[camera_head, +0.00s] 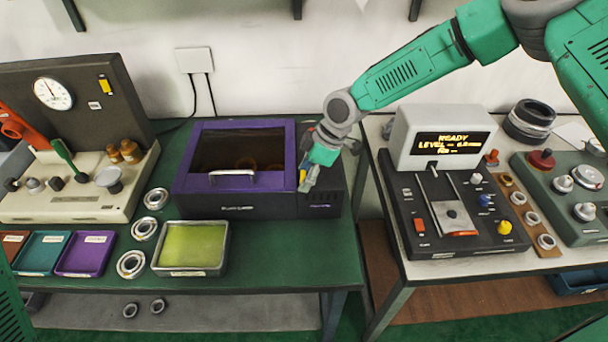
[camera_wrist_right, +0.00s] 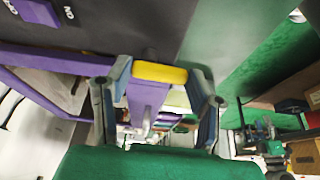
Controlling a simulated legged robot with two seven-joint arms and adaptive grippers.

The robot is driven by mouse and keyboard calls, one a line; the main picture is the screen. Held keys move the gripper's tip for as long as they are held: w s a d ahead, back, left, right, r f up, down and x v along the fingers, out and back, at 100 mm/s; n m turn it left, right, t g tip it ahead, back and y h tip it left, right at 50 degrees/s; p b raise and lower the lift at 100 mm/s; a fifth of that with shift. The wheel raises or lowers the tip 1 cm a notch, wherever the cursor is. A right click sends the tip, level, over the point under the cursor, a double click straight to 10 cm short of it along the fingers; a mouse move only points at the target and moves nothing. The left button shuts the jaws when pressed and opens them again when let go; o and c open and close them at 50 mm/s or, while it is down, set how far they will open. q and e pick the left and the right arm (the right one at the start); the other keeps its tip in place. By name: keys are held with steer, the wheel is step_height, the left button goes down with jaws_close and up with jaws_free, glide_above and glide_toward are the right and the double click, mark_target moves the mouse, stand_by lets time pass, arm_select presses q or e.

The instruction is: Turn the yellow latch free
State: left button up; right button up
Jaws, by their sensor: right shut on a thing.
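The yellow latch (camera_wrist_right: 160,73) shows in the right wrist view as a short yellow bar at the edge of the purple-trimmed box. My right gripper (camera_wrist_right: 161,80) has one finger at each end of the latch and is shut on it. In the head view my right gripper (camera_head: 309,180) is at the right front of the purple box (camera_head: 188,178), and the latch is hidden behind it. The box lid has a dark window and a white handle (camera_head: 232,173), and looks closed. My left gripper is not in view.
A tray with a yellow-green pad (camera_head: 222,262) and several metal rings (camera_head: 131,264) lie in front of and left of the box. A black console with a display (camera_head: 442,140) stands on the right table, across a narrow gap. A gauge station (camera_head: 52,94) stands at the left.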

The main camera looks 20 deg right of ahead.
steer(key=shift+w+d+r+n, duration=0.1)
steer(key=shift+w+n, duration=0.1)
steer(key=shift+n, duration=0.2)
steer(key=o, duration=1.2)
steer(key=shift+c, duration=0.2)
steer(key=v, duration=1.1)
steer(key=shift+d+r, duration=0.25)
steer(key=shift+d, duration=0.1)
steer(key=shift+w, duration=0.1)
